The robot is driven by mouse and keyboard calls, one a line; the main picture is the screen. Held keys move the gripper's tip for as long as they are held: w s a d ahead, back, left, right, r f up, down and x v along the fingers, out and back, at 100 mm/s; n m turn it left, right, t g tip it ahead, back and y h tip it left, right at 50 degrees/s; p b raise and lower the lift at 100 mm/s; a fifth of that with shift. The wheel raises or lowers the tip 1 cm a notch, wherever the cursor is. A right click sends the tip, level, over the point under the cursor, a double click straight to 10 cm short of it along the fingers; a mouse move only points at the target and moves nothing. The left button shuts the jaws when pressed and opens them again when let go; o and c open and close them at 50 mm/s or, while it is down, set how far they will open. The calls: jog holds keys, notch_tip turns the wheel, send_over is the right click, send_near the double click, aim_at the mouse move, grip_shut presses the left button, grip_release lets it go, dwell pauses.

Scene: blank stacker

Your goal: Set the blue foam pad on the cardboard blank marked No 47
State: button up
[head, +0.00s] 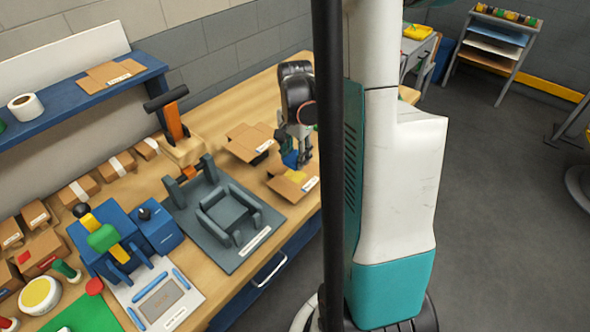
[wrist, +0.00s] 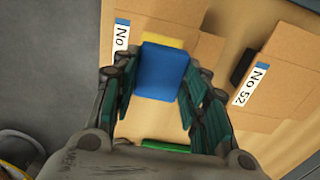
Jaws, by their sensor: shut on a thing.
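My gripper (wrist: 160,88) is shut on the blue foam pad (wrist: 163,72), held between its dark green fingers. In the head view my gripper (head: 296,158) and the pad (head: 289,159) are over a cardboard blank (head: 284,187) near the bench's front edge. In the wrist view this blank (wrist: 186,12) lies beyond and below the pad; its label (wrist: 121,36) reads "No", with the number hidden. A yellow piece (wrist: 162,41) on it shows past the pad's edge. I cannot tell whether the pad touches anything below.
A second blank (wrist: 283,72), labelled No 52, lies to the right with a dark block (wrist: 243,67) beside its label; in the head view it is behind the first (head: 243,142). A grey fixture (head: 228,213) stands to the left. A green strip (wrist: 166,146) shows below the pad.

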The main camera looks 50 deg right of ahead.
aim_at(295, 175)
jog(key=shift+f+b, duration=0.6)
jog(key=shift+f, duration=1.9)
jog(key=shift+f, duration=0.15)
jog(key=o, duration=0.7)
notch_tip(295, 175, up, 12)
jog(key=p, duration=0.3)
jog(key=shift+r, duration=0.2)
